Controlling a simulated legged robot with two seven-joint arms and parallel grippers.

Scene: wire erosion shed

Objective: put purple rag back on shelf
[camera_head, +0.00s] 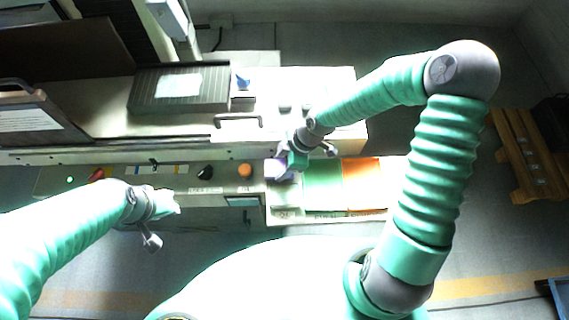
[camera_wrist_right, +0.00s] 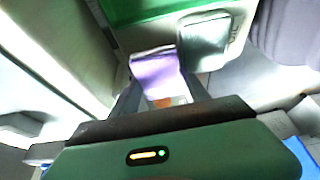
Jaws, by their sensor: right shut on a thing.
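The purple rag (camera_head: 277,169) is at the tip of my right gripper (camera_head: 284,164), over the left end of a low pale shelf (camera_head: 293,216) with green and orange sections. In the right wrist view the rag (camera_wrist_right: 157,74) shows as a light purple folded piece between the fingers, and the gripper is shut on it. I cannot tell whether the rag touches the shelf. My left gripper (camera_head: 158,222) hangs at the left, in front of the machine's control panel, away from the rag; its jaw state is unclear.
The control panel carries an orange knob (camera_head: 245,170) and a black knob (camera_head: 205,172), close left of the rag. A machine table with a ribbed grey block (camera_head: 180,90) lies behind. A wooden pallet (camera_head: 527,150) is at the far right. The floor between shelf and pallet is clear.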

